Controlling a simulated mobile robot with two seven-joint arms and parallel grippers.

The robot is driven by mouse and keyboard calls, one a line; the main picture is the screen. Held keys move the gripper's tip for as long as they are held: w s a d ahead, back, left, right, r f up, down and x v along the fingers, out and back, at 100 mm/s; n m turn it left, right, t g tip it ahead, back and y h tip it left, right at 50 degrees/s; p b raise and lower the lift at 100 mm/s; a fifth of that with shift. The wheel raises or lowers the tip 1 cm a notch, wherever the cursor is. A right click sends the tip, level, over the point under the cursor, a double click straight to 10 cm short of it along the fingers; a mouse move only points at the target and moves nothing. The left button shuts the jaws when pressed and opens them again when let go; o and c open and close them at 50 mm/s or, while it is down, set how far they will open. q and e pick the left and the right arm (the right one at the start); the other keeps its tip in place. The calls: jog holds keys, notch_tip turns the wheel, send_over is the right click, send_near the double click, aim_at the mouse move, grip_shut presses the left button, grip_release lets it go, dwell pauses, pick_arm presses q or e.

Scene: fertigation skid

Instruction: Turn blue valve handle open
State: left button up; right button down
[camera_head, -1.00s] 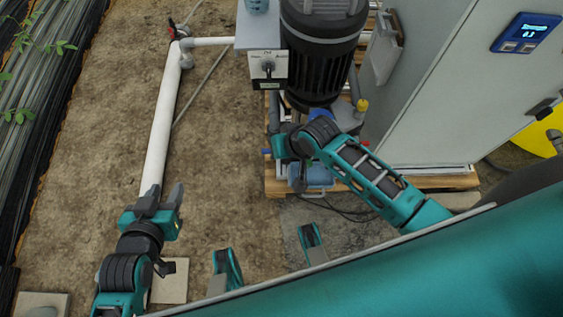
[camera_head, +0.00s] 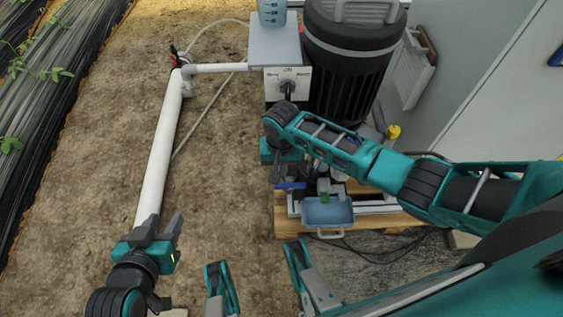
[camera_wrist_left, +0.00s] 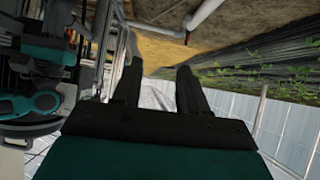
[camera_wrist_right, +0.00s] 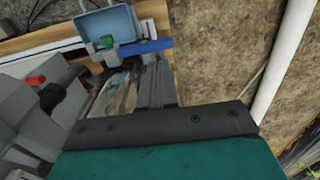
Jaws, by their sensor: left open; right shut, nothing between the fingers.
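The blue valve handle (camera_head: 291,185) is a short flat lever low on the skid, just left of the blue-grey tray. It also shows in the right wrist view (camera_wrist_right: 147,47), lying crosswise just beyond the fingertips. My right gripper (camera_head: 277,179) is shut and empty, with its fingertips close to the handle's left end; I cannot tell if they touch. Its closed fingers show in the right wrist view (camera_wrist_right: 155,72). The valve body is partly hidden by my right arm. My left gripper (camera_head: 164,229) is open and empty, over the white pipe, far from the handle.
A blue-grey tray (camera_head: 328,212) with a handle sits at the pallet's front edge. A dark motor (camera_head: 345,75) and a switch box (camera_head: 287,84) stand behind. A grey cabinet (camera_head: 470,70) is at right. A white pipe (camera_head: 160,155) runs along the left; bare soil lies between.

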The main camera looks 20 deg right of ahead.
aim_at(281, 184)
notch_tip(281, 184, down, 6)
jog(key=b, duration=0.2)
jog(key=shift+b, duration=0.35)
pick_arm(q)
jog(key=shift+w+d+f+h, duration=0.2)
jog(key=shift+w+d+h, duration=0.1)
jog(key=shift+w+d, duration=0.35)
jog(key=shift+s, duration=0.1)
jog(key=shift+a+f, duration=0.1)
jog(key=shift+a, duration=0.8)
pick_arm(e)
jog(key=shift+a+h, duration=0.15)
jog(key=shift+h, duration=0.25)
pick_arm(q)
jog(key=shift+a, duration=0.15)
pick_arm(e)
jog(key=shift+f, duration=0.1)
